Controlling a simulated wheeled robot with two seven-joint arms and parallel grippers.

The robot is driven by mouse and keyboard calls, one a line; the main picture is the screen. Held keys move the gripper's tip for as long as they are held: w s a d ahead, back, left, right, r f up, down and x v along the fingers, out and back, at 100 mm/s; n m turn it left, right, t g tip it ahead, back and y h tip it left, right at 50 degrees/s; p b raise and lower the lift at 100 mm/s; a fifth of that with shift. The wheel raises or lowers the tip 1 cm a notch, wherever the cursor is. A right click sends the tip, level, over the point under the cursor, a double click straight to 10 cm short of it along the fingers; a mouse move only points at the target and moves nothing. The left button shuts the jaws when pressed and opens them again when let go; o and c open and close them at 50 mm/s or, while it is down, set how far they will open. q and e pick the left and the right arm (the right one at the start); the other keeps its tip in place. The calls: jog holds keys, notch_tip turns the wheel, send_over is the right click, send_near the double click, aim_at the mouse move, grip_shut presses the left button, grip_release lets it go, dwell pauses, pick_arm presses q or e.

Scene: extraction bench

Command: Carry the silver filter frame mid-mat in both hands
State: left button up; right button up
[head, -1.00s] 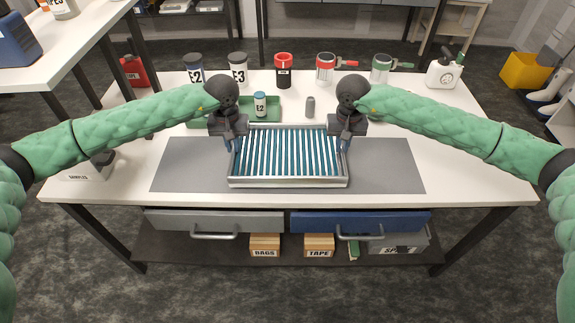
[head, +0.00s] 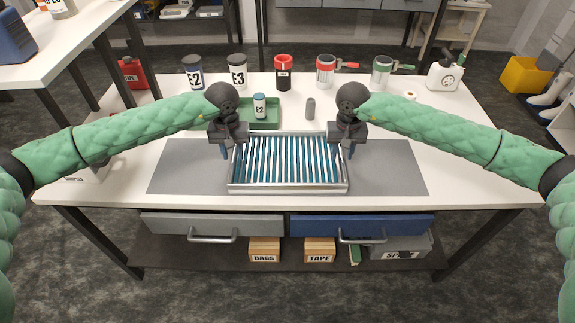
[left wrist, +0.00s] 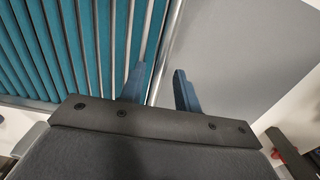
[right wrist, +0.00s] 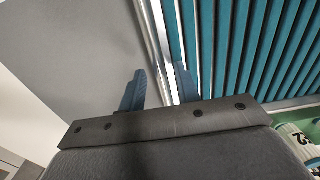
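The silver filter frame (head: 288,187), with blue-teal slats, lies level on the grey mat (head: 390,170), about centred left to right. Its front edge is close to the mat's front edge. My left gripper (head: 232,152) is at the frame's left side, fingers parted on either side of the side rail; the left wrist view shows gaps by the rail (left wrist: 166,65). My right gripper (head: 343,152) is likewise open at the right side; its fingers are parted around the rail (right wrist: 158,60) in the right wrist view. Contact under the frame is hidden.
Several jars and a white jug (head: 445,72) line the back. The mat is bare to both sides of the frame.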

jog(key=shift+r, duration=0.55)
pick_arm(q)
notch_tip(320, 180, up, 12)
pick_arm(e)
notch_tip(320, 180, up, 11)
dwell(0.4)
jog(key=shift+f, duration=0.1)
dwell(0.3)
